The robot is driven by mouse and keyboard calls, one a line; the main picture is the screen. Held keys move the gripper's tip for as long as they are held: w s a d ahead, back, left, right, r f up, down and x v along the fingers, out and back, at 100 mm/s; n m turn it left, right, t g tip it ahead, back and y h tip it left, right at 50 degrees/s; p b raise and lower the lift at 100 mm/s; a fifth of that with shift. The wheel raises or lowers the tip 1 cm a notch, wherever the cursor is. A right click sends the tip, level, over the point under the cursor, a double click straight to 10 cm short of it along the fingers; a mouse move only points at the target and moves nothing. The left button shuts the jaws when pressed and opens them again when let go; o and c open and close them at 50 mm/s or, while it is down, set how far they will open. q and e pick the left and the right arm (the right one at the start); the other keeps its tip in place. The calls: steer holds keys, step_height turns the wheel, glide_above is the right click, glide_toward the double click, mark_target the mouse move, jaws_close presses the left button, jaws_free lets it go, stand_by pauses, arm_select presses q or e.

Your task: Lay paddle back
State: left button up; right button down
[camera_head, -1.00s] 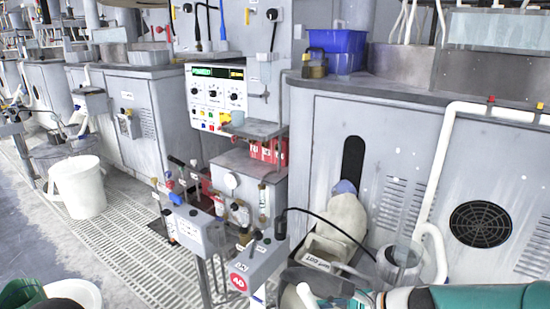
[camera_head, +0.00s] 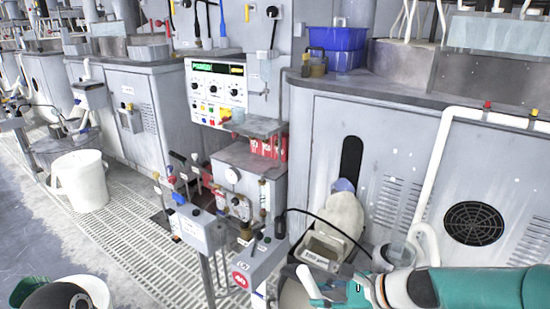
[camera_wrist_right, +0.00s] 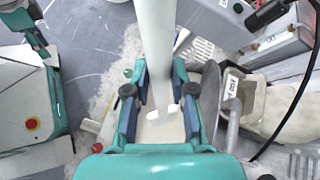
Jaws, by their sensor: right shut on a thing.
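My right gripper (camera_wrist_right: 160,112) is shut on a long white paddle (camera_wrist_right: 157,45). In the right wrist view the paddle runs from between the fingers to the top edge. In the head view the same gripper (camera_head: 345,290) is at the bottom, right of centre, with a white end of the held piece (camera_head: 308,284) showing to its left. The paddle's far end is not seen. A grey tub with a label (camera_head: 323,255) stands just behind the gripper; it also shows in the wrist view (camera_wrist_right: 247,108), to the right of the fingers. My left gripper is not in view.
A valve stand with a red-marked box (camera_head: 258,268) stands left of the gripper. A black cable arcs over the tub. A white bucket (camera_head: 82,182) stands on the grating at left.

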step_height(320, 180, down, 12)
steer(key=s+a+b, duration=0.1)
steer(key=s+b, duration=0.1)
steer(key=b, duration=0.9)
steer(key=shift+s+a, duration=0.15)
steer(key=shift+a, duration=0.15)
